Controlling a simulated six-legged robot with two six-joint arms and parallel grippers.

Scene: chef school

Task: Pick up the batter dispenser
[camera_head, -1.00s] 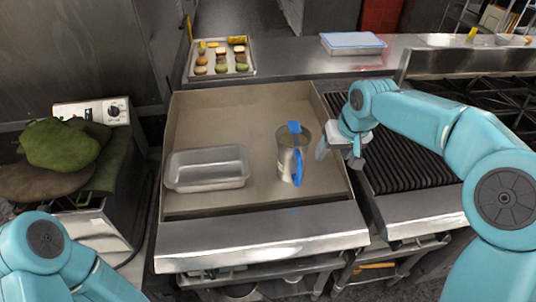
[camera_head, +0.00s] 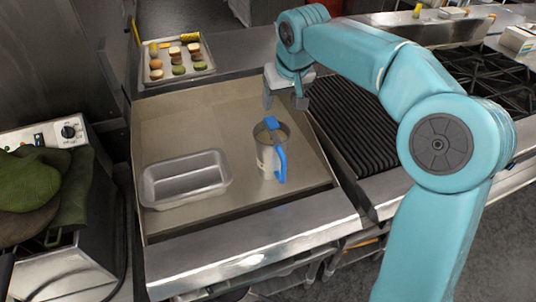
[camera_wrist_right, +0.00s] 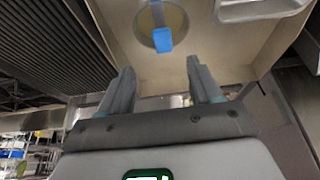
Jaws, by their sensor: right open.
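The batter dispenser (camera_head: 268,158) is a grey metal cup with a blue handle and a blue lever on top. It stands upright on the flat griddle (camera_head: 200,115), right of a metal loaf pan. My right gripper (camera_head: 285,103) is open and empty, above and behind the dispenser, apart from it. In the right wrist view the dispenser's round top (camera_wrist_right: 162,24) and blue lever show beyond the gap between the two open fingers (camera_wrist_right: 160,85). My left gripper is not in view.
The metal loaf pan (camera_head: 186,178) sits left of the dispenser on the griddle. A ribbed grill (camera_head: 345,122) adjoins on the right. A tray (camera_head: 203,70) of macarons lies behind. An appliance with a green cloth-like item (camera_head: 75,205) stands at left.

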